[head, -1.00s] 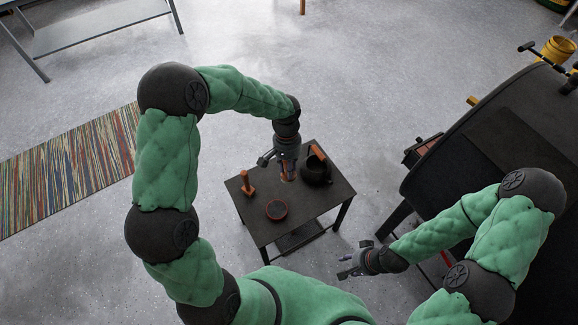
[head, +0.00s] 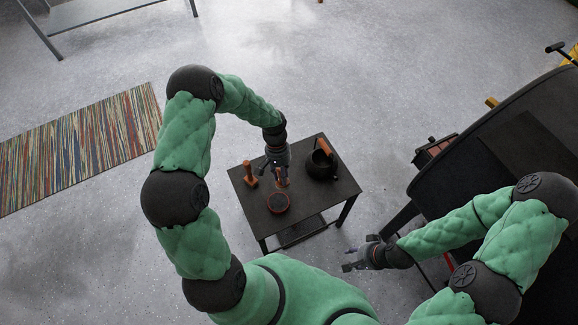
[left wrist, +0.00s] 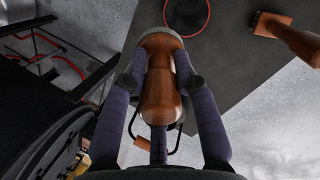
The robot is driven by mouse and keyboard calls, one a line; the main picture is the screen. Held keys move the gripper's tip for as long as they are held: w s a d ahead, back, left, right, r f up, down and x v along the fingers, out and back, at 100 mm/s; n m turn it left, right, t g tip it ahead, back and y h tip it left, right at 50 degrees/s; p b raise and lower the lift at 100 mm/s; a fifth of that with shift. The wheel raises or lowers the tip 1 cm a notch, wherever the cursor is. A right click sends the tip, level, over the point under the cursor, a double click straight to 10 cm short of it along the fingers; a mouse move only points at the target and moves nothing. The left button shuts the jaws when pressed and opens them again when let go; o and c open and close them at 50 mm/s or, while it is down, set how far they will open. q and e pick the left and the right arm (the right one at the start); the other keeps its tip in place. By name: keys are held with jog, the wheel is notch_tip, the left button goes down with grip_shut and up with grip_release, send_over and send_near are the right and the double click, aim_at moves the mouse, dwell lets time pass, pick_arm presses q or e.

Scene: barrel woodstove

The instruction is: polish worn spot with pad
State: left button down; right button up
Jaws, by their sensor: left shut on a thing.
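My left gripper (head: 280,178) is above the small dark table and shut on a wooden-handled pad (left wrist: 160,95). In the left wrist view the handle stands between the two fingers; the pad's face is hidden. A round dark tin with a red rim (head: 278,202) is on the table just in front of the gripper. It shows at the top of the left wrist view (left wrist: 186,15). My right gripper (head: 358,259) is open and empty, right of the table and apart from it. I cannot make out a worn spot.
The big black barrel stove (head: 485,150) is at the right. A striped rug (head: 80,150) lies left; the floor between is clear.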

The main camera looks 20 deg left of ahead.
pick_arm(q)
jog(key=shift+n+h, duration=0.3)
jog(key=shift+n, duration=0.4)
jog(key=shift+s+a+f+b, duration=0.3)
jog(key=shift+f+b, duration=0.55)
jog(key=shift+f, duration=1.2)
jog(key=shift+s+a+f+b, duration=0.15)
jog(key=shift+a+f+b, duration=0.45)
jog(key=shift+f, duration=1.45)
jog(key=shift+s+a+f+b, duration=0.2)
jog(key=shift+f+b, duration=0.85)
jog(key=shift+f, duration=1)
pick_arm(e)
jog(key=shift+w+f, duration=0.2)
jog(key=shift+f, duration=0.7)
jog(key=shift+w+f, duration=0.15)
jog(key=shift+f, duration=0.7)
jog(key=shift+w+f, duration=0.2)
jog(key=shift+f, duration=0.7)
pick_arm(q)
jog(key=shift+s+f+b, duration=0.1)
jog(key=shift+f+b, duration=0.45)
jog(key=shift+f, duration=0.25)
pick_arm(e)
jog(key=shift+f, duration=0.55)
pick_arm(q)
notch_tip(320, 180, up, 7)
jog(key=p, duration=0.5)
pick_arm(e)
jog(key=shift+r, duration=2.5)
